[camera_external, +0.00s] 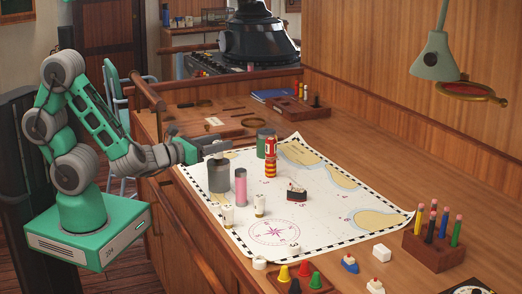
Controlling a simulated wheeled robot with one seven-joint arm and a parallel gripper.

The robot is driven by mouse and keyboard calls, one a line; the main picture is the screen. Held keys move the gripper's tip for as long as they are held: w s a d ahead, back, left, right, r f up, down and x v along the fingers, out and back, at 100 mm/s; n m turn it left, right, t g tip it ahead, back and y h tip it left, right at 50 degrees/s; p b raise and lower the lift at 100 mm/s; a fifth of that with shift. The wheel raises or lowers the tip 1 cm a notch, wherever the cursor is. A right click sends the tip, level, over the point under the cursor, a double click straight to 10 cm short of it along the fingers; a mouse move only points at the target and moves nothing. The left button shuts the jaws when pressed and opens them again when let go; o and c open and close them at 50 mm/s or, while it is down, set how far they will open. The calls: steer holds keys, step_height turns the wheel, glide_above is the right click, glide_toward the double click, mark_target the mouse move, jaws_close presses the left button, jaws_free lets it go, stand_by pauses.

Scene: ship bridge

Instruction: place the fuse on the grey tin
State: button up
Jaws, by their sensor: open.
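The grey tin (218,178) is an upright cylinder on the left part of the chart. My gripper (217,148) is open, just above or behind the tin's top; I cannot tell whether they touch. A small white cylinder with a gold-coloured end (259,206) stands on the chart to the right of the tin. Another white cylinder (227,215) stands in front of the tin. I cannot tell for certain which small piece is the fuse. Nothing clearly shows between the fingers.
A pink cylinder (240,187) stands close to the right of the tin. A red-and-yellow striped cylinder (271,157) and a green tin (265,135) stand behind. A toy ship (296,193) is on the chart (325,205). A pencil block (434,250) and hanging lamp (435,55) are right.

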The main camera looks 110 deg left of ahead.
steer(key=v, duration=0.4)
steer(key=shift+s+d, duration=0.15)
steer(key=shift+d, duration=0.05)
